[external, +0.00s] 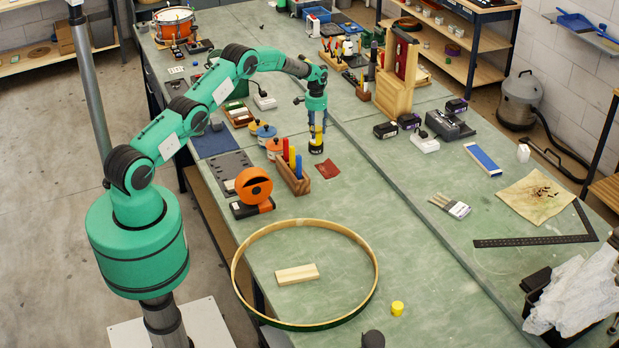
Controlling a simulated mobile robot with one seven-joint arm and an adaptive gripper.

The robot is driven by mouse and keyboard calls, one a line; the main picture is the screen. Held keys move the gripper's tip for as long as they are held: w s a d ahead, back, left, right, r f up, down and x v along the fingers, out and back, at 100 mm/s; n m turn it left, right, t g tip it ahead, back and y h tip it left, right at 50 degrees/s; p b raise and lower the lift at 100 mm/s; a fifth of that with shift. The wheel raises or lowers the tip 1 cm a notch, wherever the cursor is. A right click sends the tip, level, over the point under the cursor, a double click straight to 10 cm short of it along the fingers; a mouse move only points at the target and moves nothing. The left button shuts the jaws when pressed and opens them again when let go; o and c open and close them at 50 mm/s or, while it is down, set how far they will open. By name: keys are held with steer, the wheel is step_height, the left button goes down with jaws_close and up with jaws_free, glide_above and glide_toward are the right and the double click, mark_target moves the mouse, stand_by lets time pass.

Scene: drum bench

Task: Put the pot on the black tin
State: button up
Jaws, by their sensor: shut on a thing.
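My gripper (317,132) points straight down over the bench and is shut on a small yellow thing that looks like the pot (317,137). The fingers hide much of it. A dark, low, round thing, which looks like the black tin (316,149), shows directly below the fingertips. The pot and the tin line up in this view. I cannot tell whether they touch or a small gap is between them.
A wooden block (292,180) with coloured sticks stands close in front of the gripper. An orange lidded pot (274,149) and a blue-lidded one (265,134) stand to its left. A red cloth (327,169) lies nearby.

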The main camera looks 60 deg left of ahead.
steer(key=shift+f, duration=0.15)
steer(key=o, duration=1.2)
step_height(320, 180, up, 12)
steer(key=shift+r+b, duration=0.15)
steer(key=shift+b, duration=0.5)
stand_by(0.4)
